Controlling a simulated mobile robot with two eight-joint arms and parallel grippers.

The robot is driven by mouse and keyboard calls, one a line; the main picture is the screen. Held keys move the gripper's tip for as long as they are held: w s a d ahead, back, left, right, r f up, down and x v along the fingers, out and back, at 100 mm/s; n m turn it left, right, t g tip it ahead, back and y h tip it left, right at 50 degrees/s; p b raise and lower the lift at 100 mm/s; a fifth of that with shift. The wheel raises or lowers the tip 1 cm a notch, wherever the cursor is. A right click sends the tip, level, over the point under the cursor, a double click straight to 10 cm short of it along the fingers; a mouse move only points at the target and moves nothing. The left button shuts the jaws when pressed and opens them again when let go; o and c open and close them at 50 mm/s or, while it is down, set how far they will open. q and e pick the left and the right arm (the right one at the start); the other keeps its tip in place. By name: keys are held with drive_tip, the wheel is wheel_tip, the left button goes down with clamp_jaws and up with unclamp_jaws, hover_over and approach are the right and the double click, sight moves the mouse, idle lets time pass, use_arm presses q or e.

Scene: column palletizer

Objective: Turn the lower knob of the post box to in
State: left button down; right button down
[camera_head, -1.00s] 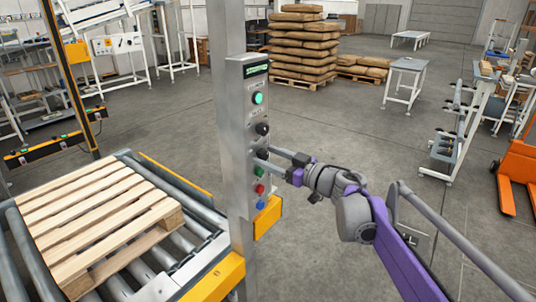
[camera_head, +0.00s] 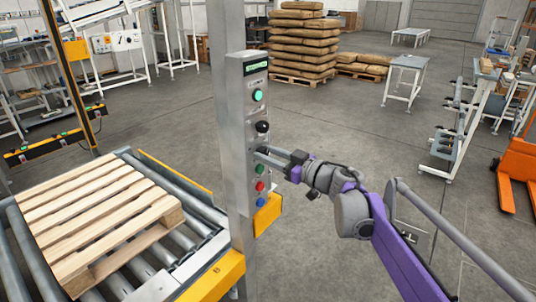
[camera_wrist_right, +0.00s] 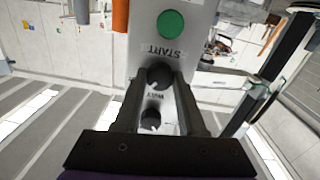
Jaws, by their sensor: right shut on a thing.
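The post box (camera_head: 236,150) is a grey metal panel on an upright post in the head view. It carries a green-lit display, a green button, a black upper knob (camera_head: 262,127), and green, red and blue buttons lower down. My right gripper (camera_head: 260,153) reaches it from the right, its fingers at the lower knob, which they mostly hide. In the right wrist view the fingers are shut on the dark lower knob (camera_wrist_right: 160,75), beside a green button marked START. The upper knob also shows there (camera_wrist_right: 150,118), between the fingers and nearer the gripper body. My left gripper is not in view.
A wooden pallet (camera_head: 95,215) lies on the roller conveyor (camera_head: 206,212) left of the post. A yellow guard (camera_head: 267,214) sits behind the post's lower part. Stacked sacks (camera_head: 297,40) stand at the back. Open floor lies behind the arm.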

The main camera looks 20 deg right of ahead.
drive_tip(key=n, duration=0.3)
drive_tip(key=shift+b, duration=0.3)
drive_tip(key=n, duration=0.3)
drive_tip(key=shift+n, duration=0.4)
drive_tip(key=n, duration=0.4)
drive_tip(key=shift+n, duration=0.4)
drive_tip(key=shift+f+n+y, duration=0.1)
drive_tip(key=shift+n+y, duration=0.3)
drive_tip(key=shift+n, duration=1.8)
drive_tip(key=c, duration=0.5)
unclamp_jaws()
